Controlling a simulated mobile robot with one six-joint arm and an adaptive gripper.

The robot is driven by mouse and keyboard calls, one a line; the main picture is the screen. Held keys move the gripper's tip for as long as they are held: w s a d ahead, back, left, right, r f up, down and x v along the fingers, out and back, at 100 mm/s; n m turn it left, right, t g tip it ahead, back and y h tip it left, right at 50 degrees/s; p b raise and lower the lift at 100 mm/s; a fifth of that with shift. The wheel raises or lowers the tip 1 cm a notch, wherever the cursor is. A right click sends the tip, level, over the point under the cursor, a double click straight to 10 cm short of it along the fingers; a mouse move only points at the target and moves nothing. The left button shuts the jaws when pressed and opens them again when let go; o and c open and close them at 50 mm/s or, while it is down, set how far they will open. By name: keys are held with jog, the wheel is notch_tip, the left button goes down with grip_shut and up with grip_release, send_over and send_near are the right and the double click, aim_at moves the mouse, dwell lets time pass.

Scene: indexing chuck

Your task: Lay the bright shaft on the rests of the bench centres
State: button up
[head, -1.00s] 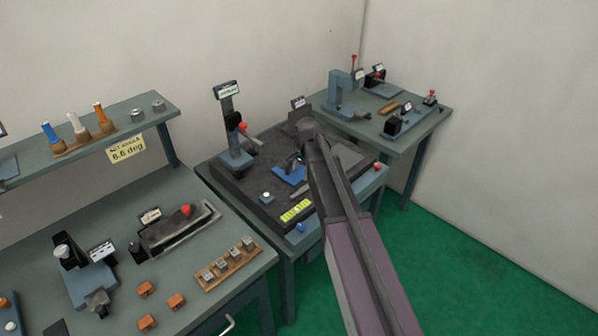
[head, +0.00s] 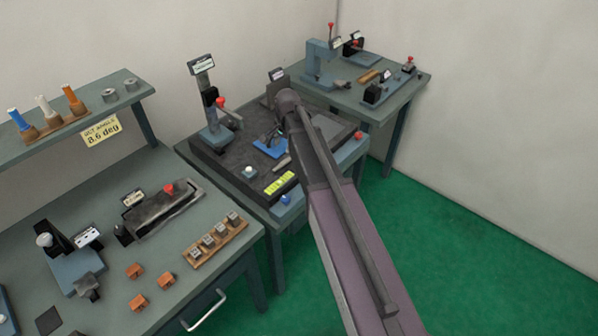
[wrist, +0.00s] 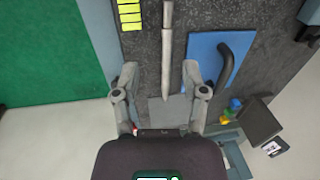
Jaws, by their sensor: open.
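The bright shaft (wrist: 167,50) is a thin stepped grey rod lying on the dark plate; in the head view it shows as a short rod (head: 283,161) beside the blue pad (head: 270,148). In the wrist view my gripper (wrist: 159,76) is open, its two fingers apart on either side of the shaft's near end. Nothing is seen gripped, and I cannot tell the gap in height. In the head view my arm hides the fingers. I cannot tell for certain which fixture is the bench centres; a small one with black blocks (head: 374,94) stands on the far table.
The blue pad with a dark curved handle (wrist: 223,60) lies right of the shaft. The left bench (head: 60,215) holds fixtures and orange blocks. Green floor (head: 470,210) is open at right.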

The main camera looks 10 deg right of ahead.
jog(key=s+d+n, duration=0.2)
jog(key=s+n, duration=0.3)
jog(key=s, duration=0.6)
jog(key=s+d+n+g+h, duration=0.1)
jog(key=s+n, duration=0.4)
jog(key=s, duration=0.7)
jog(key=shift+s+d, duration=0.25)
jog(key=shift+d, duration=0.25)
jog(key=shift+o, duration=1)
jog(key=w+d+r+n+p, duration=0.1)
jog(key=w+n, duration=2.4)
jog(key=w, duration=0.6)
jog(key=shift+w+r+p, duration=0.25)
jog(key=shift+r+p, duration=0.05)
jog(key=shift+p, duration=0.05)
jog(key=shift+f, duration=0.15)
